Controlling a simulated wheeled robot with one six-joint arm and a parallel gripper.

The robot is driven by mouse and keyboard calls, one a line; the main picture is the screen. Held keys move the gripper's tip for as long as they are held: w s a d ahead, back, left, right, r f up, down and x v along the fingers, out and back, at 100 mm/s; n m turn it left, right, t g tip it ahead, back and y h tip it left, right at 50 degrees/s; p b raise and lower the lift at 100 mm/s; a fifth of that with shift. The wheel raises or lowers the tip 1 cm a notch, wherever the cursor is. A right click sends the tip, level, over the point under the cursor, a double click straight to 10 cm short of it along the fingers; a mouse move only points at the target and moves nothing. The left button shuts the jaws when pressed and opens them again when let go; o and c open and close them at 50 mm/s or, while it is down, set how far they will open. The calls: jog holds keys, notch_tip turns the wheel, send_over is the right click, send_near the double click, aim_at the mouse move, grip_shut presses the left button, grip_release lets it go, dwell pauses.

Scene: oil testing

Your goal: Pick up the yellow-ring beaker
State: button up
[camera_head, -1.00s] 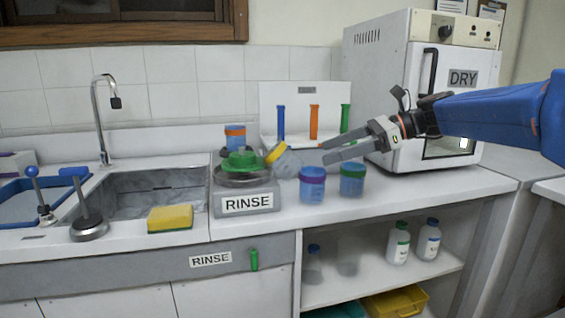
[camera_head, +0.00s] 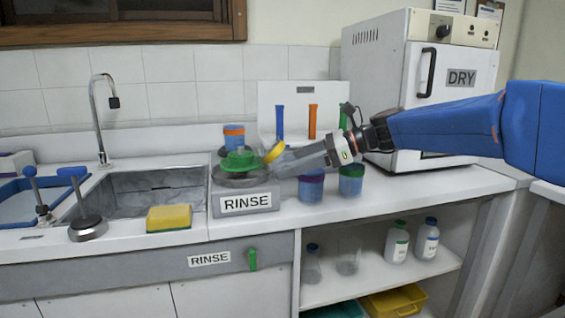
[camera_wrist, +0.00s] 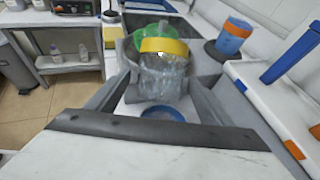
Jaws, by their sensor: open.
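The yellow-ring beaker (camera_wrist: 163,72) is clear with a yellow band at its rim. In the head view its yellow ring (camera_head: 274,152) shows tilted beside the rinse device, with the rest of the beaker largely hidden by my gripper. My gripper (camera_head: 283,165) is open, with its fingers extending left to the beaker. In the wrist view the beaker lies between the two fingers (camera_wrist: 158,90), one on each side. I cannot tell whether either finger touches it.
The RINSE device (camera_head: 247,203) with a green top stands left of the beaker. An orange-ring beaker (camera_head: 234,137) is behind. The DRY oven (camera_head: 455,110) is at right.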

jog(key=shift+x, duration=1.4)
jog(key=c, duration=1.3)
